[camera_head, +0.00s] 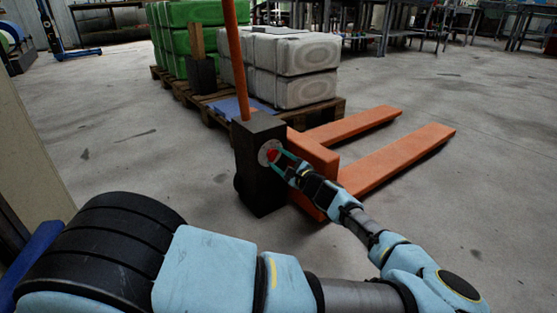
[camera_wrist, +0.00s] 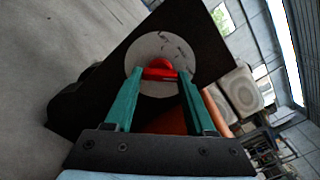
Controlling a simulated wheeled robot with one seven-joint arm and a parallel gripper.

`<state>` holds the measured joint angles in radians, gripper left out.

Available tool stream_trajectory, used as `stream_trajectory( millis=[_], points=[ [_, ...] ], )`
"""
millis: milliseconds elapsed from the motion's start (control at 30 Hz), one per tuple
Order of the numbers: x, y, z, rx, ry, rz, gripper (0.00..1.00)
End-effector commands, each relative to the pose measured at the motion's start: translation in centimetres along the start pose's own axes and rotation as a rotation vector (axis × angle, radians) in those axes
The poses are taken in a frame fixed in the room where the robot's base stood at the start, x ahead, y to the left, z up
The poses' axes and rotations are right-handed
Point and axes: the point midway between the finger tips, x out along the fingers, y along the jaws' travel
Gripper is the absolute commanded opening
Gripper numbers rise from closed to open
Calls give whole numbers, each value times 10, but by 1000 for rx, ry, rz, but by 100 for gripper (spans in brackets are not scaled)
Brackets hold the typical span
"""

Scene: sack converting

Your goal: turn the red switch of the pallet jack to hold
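The red switch (camera_head: 271,154) sits on a round pale dial on the dark box-shaped head of the orange pallet jack (camera_head: 315,153). In the wrist view the switch (camera_wrist: 160,72) shows a red bar lying almost level across the picture, in front of the marked dial (camera_wrist: 150,52). The dial's markings are too small to read. My gripper (camera_head: 281,156) is at the dial. Its two teal fingers, also in the wrist view (camera_wrist: 161,80), stand apart at the two ends of the red bar. I cannot tell whether they press on it.
Orange forks (camera_head: 400,160) extend to the right along the floor. An orange handle pole (camera_head: 236,60) rises from the jack. Behind stands a wooden pallet (camera_head: 330,108) with white sacks (camera_head: 300,70) and green sacks (camera_head: 190,40). Open floor lies to the left and right.

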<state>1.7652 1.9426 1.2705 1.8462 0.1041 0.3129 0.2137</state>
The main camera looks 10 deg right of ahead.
Motion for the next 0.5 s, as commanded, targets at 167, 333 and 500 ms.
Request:
stream_trajectory(
  millis=[167, 333, 500],
  points=[
    [0, 0, 0, 0, 0, 0, 30],
    [0, 0, 0, 0, 0, 0, 11],
    [0, 0, 0, -1, 0, 0, 0]
  ],
)
